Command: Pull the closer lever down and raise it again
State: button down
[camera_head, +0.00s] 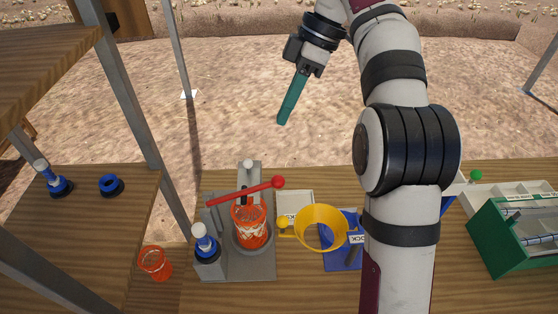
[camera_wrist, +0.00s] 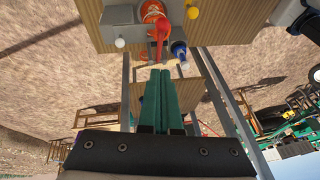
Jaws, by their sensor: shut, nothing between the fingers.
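A red lever (camera_head: 240,190) with a red ball knob lies across the grey machine (camera_head: 263,265), sloping slightly up to the right in the head view. It also shows in the wrist view (camera_wrist: 161,33). Under it an orange cup (camera_head: 250,232) stands in the machine's round seat. A white knob (camera_head: 249,163) tops the upright grey part behind; it also shows in the wrist view (camera_wrist: 120,43). My gripper (camera_head: 282,122), with long green fingers, is shut and empty. It is in the air beyond the table's far edge, apart from the lever.
A blue and white bottle (camera_head: 203,243) stands at the machine's left corner. A yellow ring (camera_head: 321,228) with a handle is right of it, over a blue base. A loose orange cup (camera_head: 155,263) is at left. A metal post (camera_head: 184,100) rises left of the machine. A green box (camera_head: 510,238) is far right.

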jog(key=x, duration=0.3)
jog(key=d+x, duration=0.1)
jog(key=x, duration=0.3)
jog(key=d+x, duration=0.1)
jog(key=x, duration=0.2)
jog(key=shift+s+a+f, duration=0.1)
jog(key=shift+s+f, duration=0.1)
jog(key=shift+f, duration=0.55)
jog(key=shift+s+f, duration=0.1)
jog(key=shift+f, duration=0.4)
jog(key=shift+d, duration=0.3)
jog(key=d+f+y, duration=0.2)
jog(key=d+f, duration=0.1)
jog(key=f, duration=0.4)
jog(key=shift+f, duration=0.25)
jog(key=shift+d, duration=0.15)
